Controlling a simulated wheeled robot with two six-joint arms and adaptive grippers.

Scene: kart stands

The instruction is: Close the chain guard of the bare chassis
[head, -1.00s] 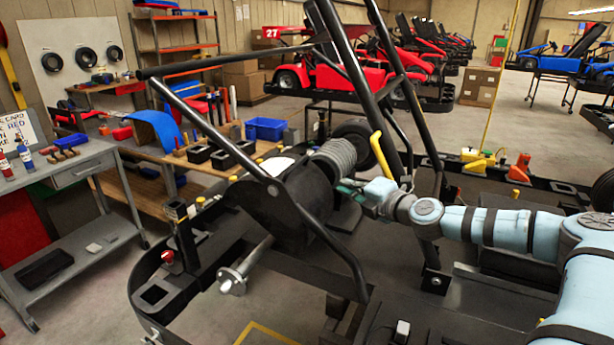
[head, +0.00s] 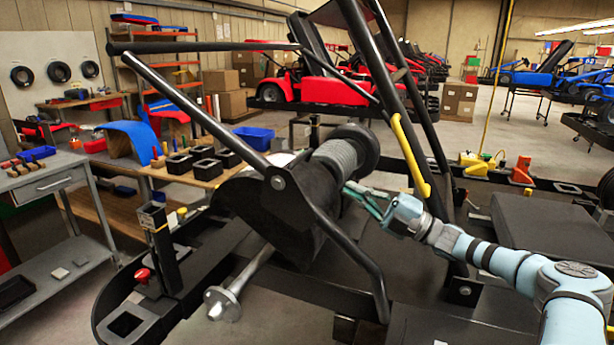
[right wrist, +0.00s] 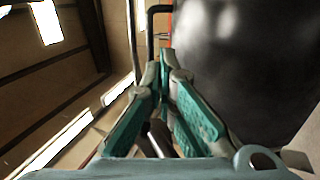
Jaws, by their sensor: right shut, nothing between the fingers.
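The bare chassis (head: 378,290) is a black tubular kart frame. A dark rounded cover, seemingly the chain guard (head: 262,208), stands tilted up behind a frame tube, left of a ribbed grey cylinder (head: 338,155). I cannot tell its exact angle. My right gripper (head: 352,192), with teal fingers, is just right of this cover and below the cylinder. It is shut and empty. In the right wrist view the fingers (right wrist: 166,62) come together beside a large dark curved surface (right wrist: 245,65); whether they touch it is unclear. My left gripper is not in view.
Black tubes rise and cross around the cover, one with a yellow sleeve (head: 410,158). A metal shaft end (head: 222,302) juts out at the front. A grey workbench (head: 70,225) and a wooden bench with black bins (head: 205,168) stand left. Red karts are behind.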

